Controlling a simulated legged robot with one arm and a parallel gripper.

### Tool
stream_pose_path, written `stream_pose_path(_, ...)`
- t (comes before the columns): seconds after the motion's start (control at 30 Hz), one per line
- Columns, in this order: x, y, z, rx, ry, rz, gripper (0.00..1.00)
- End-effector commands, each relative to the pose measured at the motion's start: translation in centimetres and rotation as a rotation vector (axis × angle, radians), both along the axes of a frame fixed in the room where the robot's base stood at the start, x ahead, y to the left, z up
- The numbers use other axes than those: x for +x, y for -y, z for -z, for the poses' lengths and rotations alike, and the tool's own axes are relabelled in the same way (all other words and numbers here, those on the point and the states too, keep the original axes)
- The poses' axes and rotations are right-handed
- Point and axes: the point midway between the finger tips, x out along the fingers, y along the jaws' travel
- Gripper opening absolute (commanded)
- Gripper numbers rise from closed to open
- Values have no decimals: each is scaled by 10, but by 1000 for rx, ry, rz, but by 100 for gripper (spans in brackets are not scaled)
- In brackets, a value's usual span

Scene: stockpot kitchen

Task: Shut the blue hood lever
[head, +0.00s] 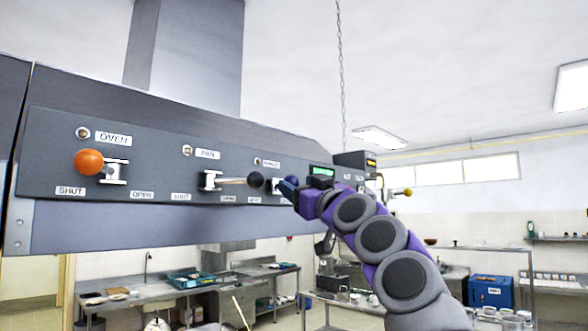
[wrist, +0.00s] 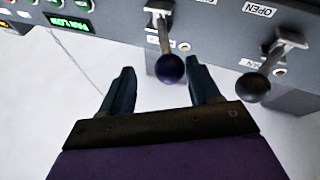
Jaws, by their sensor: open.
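The blue hood lever shows in the wrist view with a dark blue ball knob (wrist: 170,68) on a short arm from a metal bracket (wrist: 158,14). My gripper (wrist: 160,70) is open, and the knob appears between its two dark fingertips. I cannot tell whether either finger touches it. In the head view the blue knob (head: 288,185) is small and partly covered by my gripper (head: 292,188) at the panel's right part. The lever's labels there are mostly hidden, so I cannot read its position.
The grey hood panel (head: 60,135) also carries an orange-knobbed lever (head: 88,162) at SHUT and a black-knobbed lever (head: 256,180), close left of my gripper. A yellow-knobbed lever (head: 406,191) is farther right. A hanging chain (head: 340,80) is behind. Steel counters stand below.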

Motion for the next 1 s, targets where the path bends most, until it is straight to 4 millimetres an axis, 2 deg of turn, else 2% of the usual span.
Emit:
stream_pose_path(0.2,18,-13,-10,0,-3,1,62)
stream_pose_path(0.6,26,-10,-14,5,-3,0,62)
stream_pose_path(0.77,25,-15,-13,2,-3,0,62)
stream_pose_path(1.0,25,-18,-13,0,-2,0,39)
